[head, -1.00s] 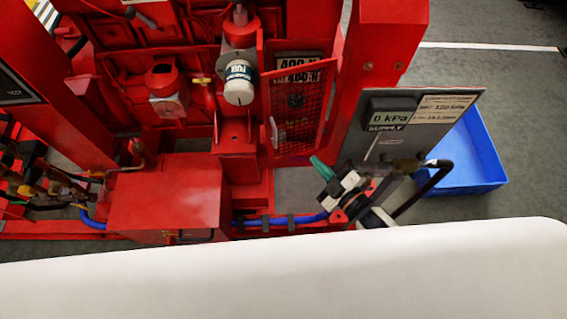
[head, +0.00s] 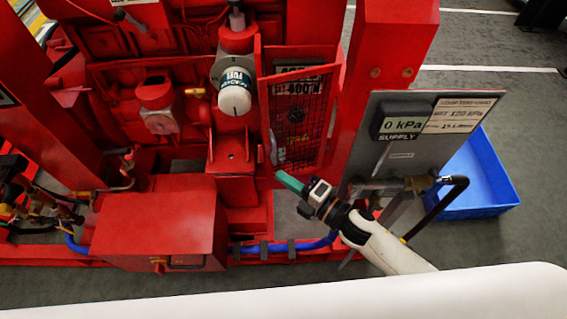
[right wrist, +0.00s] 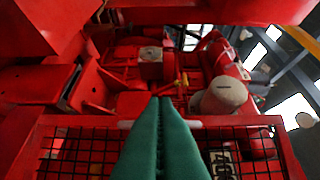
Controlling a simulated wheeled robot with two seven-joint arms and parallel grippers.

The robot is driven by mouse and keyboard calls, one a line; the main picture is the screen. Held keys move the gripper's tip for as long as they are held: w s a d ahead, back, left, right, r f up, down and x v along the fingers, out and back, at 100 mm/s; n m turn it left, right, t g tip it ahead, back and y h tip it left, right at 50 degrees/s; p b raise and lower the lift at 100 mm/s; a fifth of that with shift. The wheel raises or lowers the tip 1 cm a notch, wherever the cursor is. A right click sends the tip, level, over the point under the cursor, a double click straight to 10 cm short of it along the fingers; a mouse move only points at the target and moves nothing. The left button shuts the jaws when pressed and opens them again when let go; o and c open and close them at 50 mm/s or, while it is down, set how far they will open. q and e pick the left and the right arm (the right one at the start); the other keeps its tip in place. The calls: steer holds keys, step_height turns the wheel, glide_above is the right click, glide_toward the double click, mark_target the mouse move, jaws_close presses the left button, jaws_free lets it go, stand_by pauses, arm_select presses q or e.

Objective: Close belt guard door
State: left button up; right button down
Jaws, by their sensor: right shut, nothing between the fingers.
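The belt guard door (head: 318,140) is a red-framed mesh panel near the middle of the head view. It appears ajar, with a pale handle (head: 273,146) on its left edge. In the right wrist view the mesh door (right wrist: 70,150) spans the bottom, its handle (right wrist: 190,124) along the frame edge. My right gripper (head: 283,178) has green fingers, shut and empty, just below the door's lower left corner in the head view. The fingers (right wrist: 160,125) overlap the door edge and part of the handle in the wrist view. Contact cannot be told. My left gripper is not in view.
A white fuel filter (head: 235,92) stands left of the door. A red post (head: 385,70) and a grey gauge panel (head: 410,150) stand to its right. A red box (head: 155,225) is at lower left. A blue crate (head: 475,185) sits on the floor at right.

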steer(key=w, duration=0.4)
steer(key=shift+w+a+b, duration=0.15)
steer(key=shift+a+b, duration=0.05)
steer(key=shift+b, duration=0.1)
steer(key=w, duration=0.1)
steer(key=w+a, duration=0.1)
steer(key=w, duration=0.1)
steer(key=w+a, duration=0.1)
steer(key=shift+w+a+f, duration=0.1)
steer(key=shift+w+a, duration=0.05)
steer(key=shift+a, duration=0.1)
